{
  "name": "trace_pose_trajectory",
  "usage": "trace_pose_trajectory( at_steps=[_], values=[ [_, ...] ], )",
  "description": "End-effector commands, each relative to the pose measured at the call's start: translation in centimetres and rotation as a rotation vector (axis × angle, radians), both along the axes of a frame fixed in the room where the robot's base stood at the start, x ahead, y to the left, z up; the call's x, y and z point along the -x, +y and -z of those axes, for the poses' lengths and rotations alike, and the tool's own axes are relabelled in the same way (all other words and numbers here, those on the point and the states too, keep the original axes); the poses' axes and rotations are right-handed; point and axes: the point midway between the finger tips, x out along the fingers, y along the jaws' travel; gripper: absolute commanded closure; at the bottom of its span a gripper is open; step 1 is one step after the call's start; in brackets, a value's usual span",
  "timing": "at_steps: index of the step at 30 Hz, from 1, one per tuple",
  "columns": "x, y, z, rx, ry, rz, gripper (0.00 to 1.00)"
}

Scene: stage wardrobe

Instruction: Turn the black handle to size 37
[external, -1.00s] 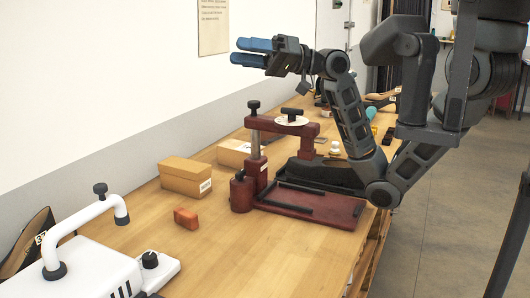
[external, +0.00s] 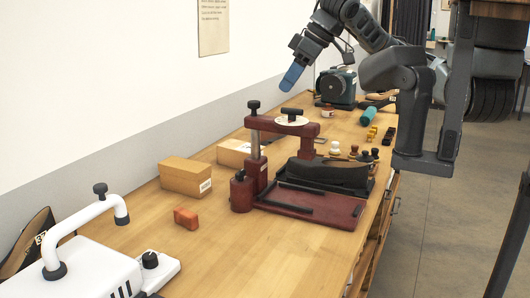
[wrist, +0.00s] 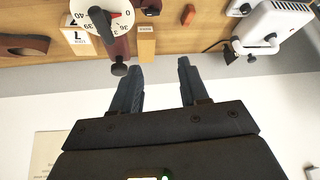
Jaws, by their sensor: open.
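The black handle (external: 292,111) sits on a white round dial (external: 279,120) on top of the dark red press (external: 262,165). In the wrist view the handle (wrist: 101,24) lies across the dial (wrist: 124,10) at the upper left, with numbers around the rim, including 36, 39 and 40. A small red mark shows on the dial; I cannot tell which size the handle points to. My gripper (external: 290,80) is open and empty, above the dial and apart from it, fingers tilted down. Both fingers (wrist: 160,68) show in the wrist view, below and right of the dial.
A black knob on a post (external: 254,106) stands left of the dial. A cardboard box (external: 185,178), an orange block (external: 186,218) and a white machine (external: 95,270) are on the bench's near left. A teal machine (external: 337,85) and small items stand farther back.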

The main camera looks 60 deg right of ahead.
Motion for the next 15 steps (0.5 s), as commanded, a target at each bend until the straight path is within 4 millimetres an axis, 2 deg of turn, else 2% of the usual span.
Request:
trace_pose_trajectory(
  at_steps=[3,6,11,15],
  values=[
    [1.1,-2.7,0.5,0.131,0.055,0.083,0.56],
    [1.8,-4.1,0.6,0.2,0.088,0.131,0.56],
    [2.2,-5.2,0.7,0.247,0.11,0.166,0.56],
    [1.8,-5.4,1.9,0.247,0.113,0.167,0.56]
  ],
)
